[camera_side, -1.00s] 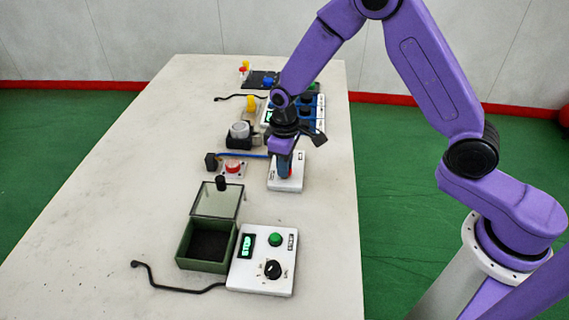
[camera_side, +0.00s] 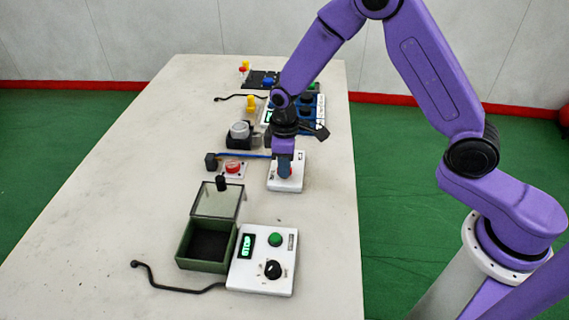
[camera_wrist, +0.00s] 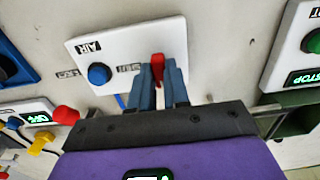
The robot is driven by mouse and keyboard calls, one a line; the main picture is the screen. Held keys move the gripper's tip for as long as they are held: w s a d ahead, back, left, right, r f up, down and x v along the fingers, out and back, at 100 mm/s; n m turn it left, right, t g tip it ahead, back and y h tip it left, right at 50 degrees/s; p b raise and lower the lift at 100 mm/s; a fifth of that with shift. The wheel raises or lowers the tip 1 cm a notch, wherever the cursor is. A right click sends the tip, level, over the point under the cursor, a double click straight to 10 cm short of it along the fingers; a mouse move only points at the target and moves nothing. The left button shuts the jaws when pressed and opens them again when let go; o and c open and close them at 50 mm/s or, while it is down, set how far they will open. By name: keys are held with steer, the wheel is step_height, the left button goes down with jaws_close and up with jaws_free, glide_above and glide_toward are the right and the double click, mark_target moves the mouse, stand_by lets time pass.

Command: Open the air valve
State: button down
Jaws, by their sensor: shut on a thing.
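The air valve is a white box (camera_wrist: 118,50) marked AIR, with a blue round knob (camera_wrist: 99,74) and a red lever (camera_wrist: 158,62). A SHUT label is on the box beside the lever. In the side view, the box (camera_side: 287,185) lies on the table under my gripper (camera_side: 285,174). In the wrist view my gripper (camera_wrist: 159,75) is closed around the red lever, one blue finger on each side. The lever's lower part is hidden between the fingers. From the side, only a bit of red shows beside the fingers.
A panel with a green button (camera_side: 275,240) and an open green box (camera_side: 206,245) stand nearer the camera. A red button (camera_side: 233,167) is left of the valve. Several devices crowd the table behind. The table's left side is clear.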

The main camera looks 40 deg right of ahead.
steer(key=c, duration=1.1)
jaws_free()
steer(key=shift+r, duration=0.1)
step_height(320, 180, up, 17)
steer(key=shift+r, duration=0.15)
